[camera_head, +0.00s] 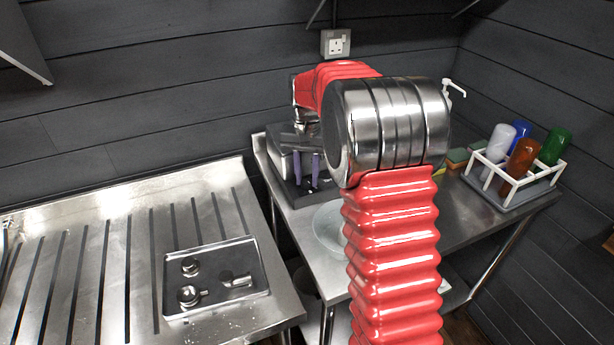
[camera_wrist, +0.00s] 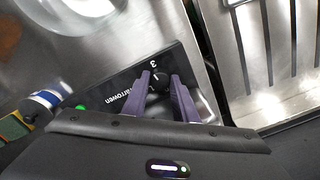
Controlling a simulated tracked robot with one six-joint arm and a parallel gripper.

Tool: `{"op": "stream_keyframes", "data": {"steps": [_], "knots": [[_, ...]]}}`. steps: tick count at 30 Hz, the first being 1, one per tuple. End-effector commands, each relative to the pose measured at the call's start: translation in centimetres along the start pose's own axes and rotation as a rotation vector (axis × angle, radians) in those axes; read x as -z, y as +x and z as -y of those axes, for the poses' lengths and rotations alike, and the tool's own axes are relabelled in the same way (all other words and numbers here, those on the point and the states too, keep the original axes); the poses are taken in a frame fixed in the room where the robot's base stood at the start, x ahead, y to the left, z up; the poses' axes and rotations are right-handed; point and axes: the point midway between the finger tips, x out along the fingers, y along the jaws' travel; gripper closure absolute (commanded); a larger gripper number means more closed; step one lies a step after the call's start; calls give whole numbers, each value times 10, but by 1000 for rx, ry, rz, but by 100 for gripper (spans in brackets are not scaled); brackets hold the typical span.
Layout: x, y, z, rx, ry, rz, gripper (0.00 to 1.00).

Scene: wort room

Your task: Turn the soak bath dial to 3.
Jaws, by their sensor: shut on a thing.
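The soak bath (camera_head: 283,139) is a steel box with a dark front panel, standing on the steel table behind my arm. In the wrist view its black panel (camera_wrist: 126,89) carries the lettering "arrowen", a white 3 and a green light (camera_wrist: 81,107). The black dial (camera_wrist: 161,76) sits between the tips of my gripper (camera_wrist: 160,80), whose purple fingers are closed on it. A small white mark shows near the dial; I cannot tell exactly where the pointer stands. In the head view my gripper (camera_head: 308,168) is at the bath's front and the dial is hidden.
A tray (camera_head: 247,296) with metal fittings lies on the grooved drainboard (camera_head: 100,240) at left. A white rack (camera_head: 515,183) of coloured bottles stands at right, near sponges (camera_head: 457,156). A pale round dish (camera_head: 329,226) is partly hidden by my arm. A gap separates the two worktops.

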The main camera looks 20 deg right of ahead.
Motion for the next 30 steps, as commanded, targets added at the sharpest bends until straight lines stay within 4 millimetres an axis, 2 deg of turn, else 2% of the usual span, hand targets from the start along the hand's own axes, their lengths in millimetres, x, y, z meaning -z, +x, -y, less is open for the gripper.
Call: {"op": "stream_keyframes", "data": {"steps": [9,25,26,30], "knots": [[3,-3,0,4,164,-11,97],[3,-3,1,5,200,-11,97],[3,-3,1,5,199,-11,74],[2,-2,0,4,199,-8,67]]}}
